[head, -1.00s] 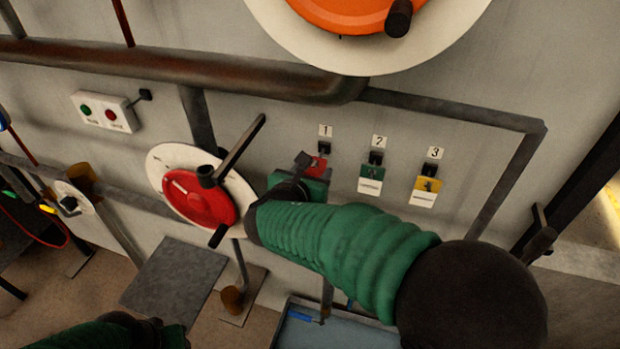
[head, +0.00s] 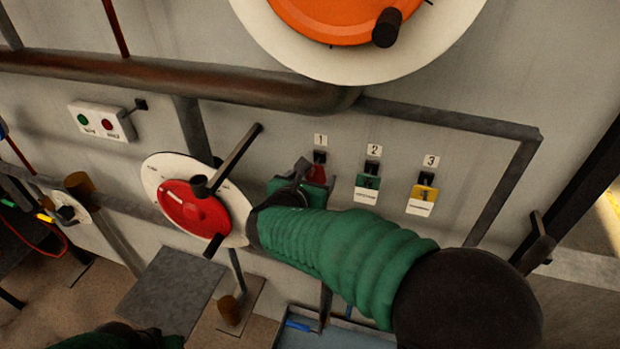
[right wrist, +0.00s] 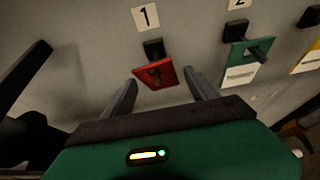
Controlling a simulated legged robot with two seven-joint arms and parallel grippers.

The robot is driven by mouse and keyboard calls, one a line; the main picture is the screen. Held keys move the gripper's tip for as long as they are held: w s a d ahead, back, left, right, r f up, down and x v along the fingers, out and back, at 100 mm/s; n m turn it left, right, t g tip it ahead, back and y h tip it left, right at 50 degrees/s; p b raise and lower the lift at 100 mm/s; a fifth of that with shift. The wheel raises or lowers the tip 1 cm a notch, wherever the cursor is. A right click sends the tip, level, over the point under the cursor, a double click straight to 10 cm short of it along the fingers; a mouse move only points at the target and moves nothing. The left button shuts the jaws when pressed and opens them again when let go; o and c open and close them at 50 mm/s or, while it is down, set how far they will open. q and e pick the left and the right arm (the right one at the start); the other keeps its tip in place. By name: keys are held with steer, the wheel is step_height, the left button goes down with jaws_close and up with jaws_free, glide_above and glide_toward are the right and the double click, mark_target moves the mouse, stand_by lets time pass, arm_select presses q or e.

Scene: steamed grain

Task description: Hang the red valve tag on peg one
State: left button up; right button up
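The red valve tag (right wrist: 155,74) is at peg one (right wrist: 153,48), under the number 1 label. It hangs tilted just below the peg's black block, and a dark tip shows at its face; in the head view the red tag (head: 317,173) is partly hidden behind my right gripper (head: 303,172). In the right wrist view my right gripper (right wrist: 160,93) is open, with one finger on each side of the tag and visible gaps to it. Of my left arm only part shows at the bottom left of the head view; its gripper is out of sight.
A green tag (head: 367,187) hangs on peg two and a yellow tag (head: 424,197) on peg three, to the right. A red valve wheel (head: 195,207) with a dark lever stands left of my right gripper. A blue tray (head: 300,340) is below.

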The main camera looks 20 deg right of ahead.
steer(key=shift+d, duration=0.2)
steer(key=b+v, duration=0.3)
steer(key=v, duration=1.3)
steer(key=shift+s+a+r, duration=0.15)
steer(key=shift+s+a, duration=0.05)
